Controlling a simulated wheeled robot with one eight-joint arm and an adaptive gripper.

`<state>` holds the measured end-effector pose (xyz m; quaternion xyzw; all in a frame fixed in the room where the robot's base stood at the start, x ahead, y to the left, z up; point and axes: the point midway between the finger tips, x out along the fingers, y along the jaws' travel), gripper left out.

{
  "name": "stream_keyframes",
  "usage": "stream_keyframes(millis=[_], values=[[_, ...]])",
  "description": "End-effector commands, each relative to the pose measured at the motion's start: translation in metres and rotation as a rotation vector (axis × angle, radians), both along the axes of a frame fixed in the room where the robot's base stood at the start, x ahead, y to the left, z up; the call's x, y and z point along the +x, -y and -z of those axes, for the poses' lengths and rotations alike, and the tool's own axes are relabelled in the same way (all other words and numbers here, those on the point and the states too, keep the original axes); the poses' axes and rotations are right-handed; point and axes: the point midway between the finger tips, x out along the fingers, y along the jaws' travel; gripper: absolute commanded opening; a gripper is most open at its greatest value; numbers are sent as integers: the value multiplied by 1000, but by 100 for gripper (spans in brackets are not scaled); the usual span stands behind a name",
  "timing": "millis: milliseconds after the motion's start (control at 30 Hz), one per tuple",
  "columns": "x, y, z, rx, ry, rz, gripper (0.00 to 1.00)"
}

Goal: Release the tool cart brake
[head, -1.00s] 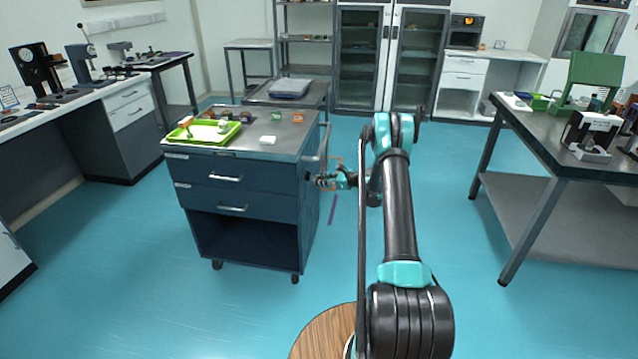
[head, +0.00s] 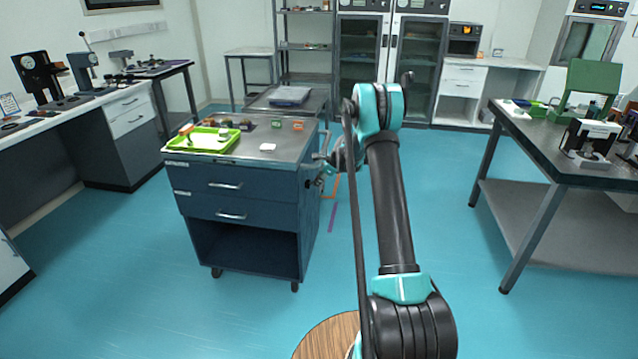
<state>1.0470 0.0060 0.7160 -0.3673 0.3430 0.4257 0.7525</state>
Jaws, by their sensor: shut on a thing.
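The blue-grey tool cart (head: 235,178) stands left of centre, with two drawers over an open lower bay and casters below. A grey push handle (head: 323,143) runs along its right side near the top. My gripper (head: 315,179) is at the cart's right side, just below the handle. It is small and partly hidden by my arm, and appears shut on a small dark part at the cart's side. I cannot make out the brake clearly; the fingers and my arm cover that spot.
A green tray (head: 233,146) and several small items lie on the cart top. A second low cart (head: 258,102) with a grey bin stands behind it. A dark workbench (head: 540,150) is at the right. Orange and purple marks (head: 332,215) lie on the open blue floor.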

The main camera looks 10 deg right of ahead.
Motion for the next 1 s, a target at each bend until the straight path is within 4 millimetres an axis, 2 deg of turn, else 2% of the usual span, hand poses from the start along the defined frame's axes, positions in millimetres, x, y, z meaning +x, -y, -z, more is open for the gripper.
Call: stream_keyframes(millis=[567,600,733,1000], values=[[1,-1,-2,-28,-8,0,0],[1,-1,-2,-28,-8,0,26],[1,-1,-2,-28,-9,0,42],[0,-1,-1,-28,-9,0,44]])
